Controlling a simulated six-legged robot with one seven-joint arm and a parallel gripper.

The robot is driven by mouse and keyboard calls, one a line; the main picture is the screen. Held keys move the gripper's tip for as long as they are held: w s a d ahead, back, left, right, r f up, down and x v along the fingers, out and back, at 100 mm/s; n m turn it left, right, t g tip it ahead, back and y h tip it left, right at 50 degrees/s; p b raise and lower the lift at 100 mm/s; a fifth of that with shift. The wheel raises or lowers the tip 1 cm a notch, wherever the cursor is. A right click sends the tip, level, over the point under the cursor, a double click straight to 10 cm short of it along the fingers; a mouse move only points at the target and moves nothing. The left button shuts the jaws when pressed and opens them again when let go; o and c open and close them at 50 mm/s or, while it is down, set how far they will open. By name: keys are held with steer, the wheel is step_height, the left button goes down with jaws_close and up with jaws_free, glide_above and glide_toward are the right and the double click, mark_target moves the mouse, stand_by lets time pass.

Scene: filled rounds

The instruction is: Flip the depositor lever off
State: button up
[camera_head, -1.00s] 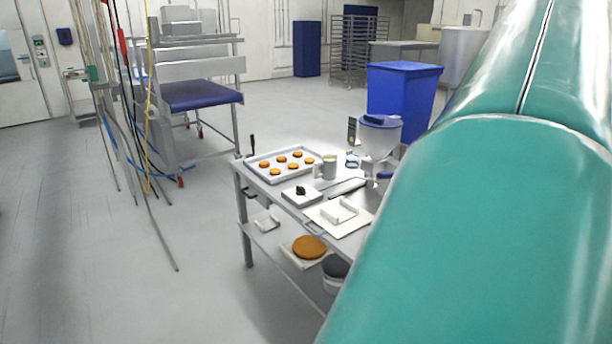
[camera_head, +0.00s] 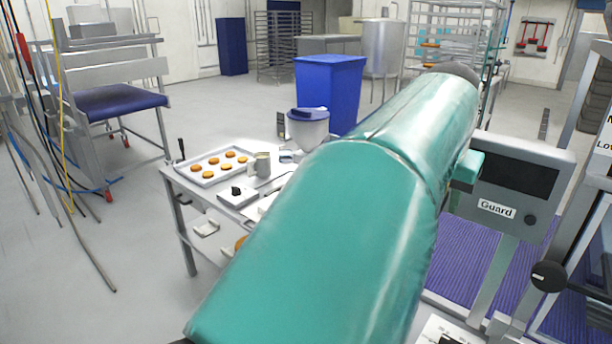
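No part is plainly marked as the depositor lever. A hopper-like white vessel with a blue lid (camera_head: 308,128) stands at the back of the steel table, partly behind my arm, and may be the depositor. A small grey-white box with a black knob (camera_head: 236,193) sits on the table, and a thin upright black handle (camera_head: 181,148) stands at the table's left corner. A black ball knob (camera_head: 548,277) shows on the metal frame at the right. My teal-covered arm crosses the middle of the view. My gripper is not in view.
A tray of orange-brown rounds (camera_head: 210,164) lies on the table. A grey panel labelled Guard (camera_head: 514,185) stands right of my arm above a purple ribbed surface (camera_head: 455,262). A blue bin (camera_head: 328,92) stands behind the table. Floor at left is open, with hanging hoses.

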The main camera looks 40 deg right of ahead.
steer(key=shift+d+f, duration=0.1)
steer(key=shift+f, duration=0.2)
jaws_close()
steer(key=shift+f+h, duration=0.2)
steer(key=shift+h, duration=0.3)
jaws_free()
steer(key=shift+r, duration=0.1)
